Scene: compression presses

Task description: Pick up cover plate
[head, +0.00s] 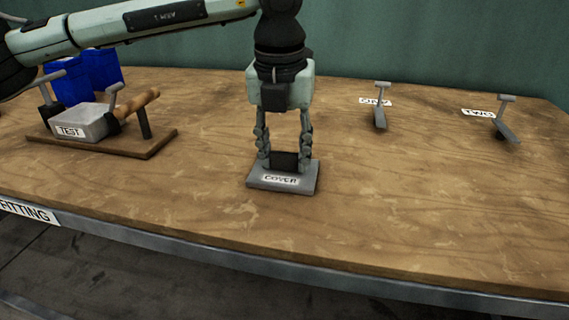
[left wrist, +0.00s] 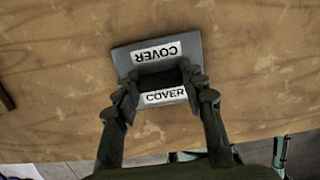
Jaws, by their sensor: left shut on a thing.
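The cover plate (head: 291,184) is a flat grey plate with a white "COVER" label and a dark block on top, in the middle of the wooden table in the head view. It also shows in the left wrist view (left wrist: 123,58), with two "COVER" labels. My left gripper (head: 284,160) points straight down over the plate, its fingers shut on the dark block on both sides. In the left wrist view my left gripper (left wrist: 160,88) has one finger at each side of the block. The plate looks to be at the table surface; I cannot tell if it is lifted. My right gripper is not in view.
The wooden table (head: 400,210) is clear around the plate. A grey "TEST" block (head: 82,122) sits on a wooden board (head: 110,146) at left, with blue bins (head: 102,70) behind. Two grey handled pieces stand at right, one (head: 380,117) nearer the middle, another (head: 507,130) farther right.

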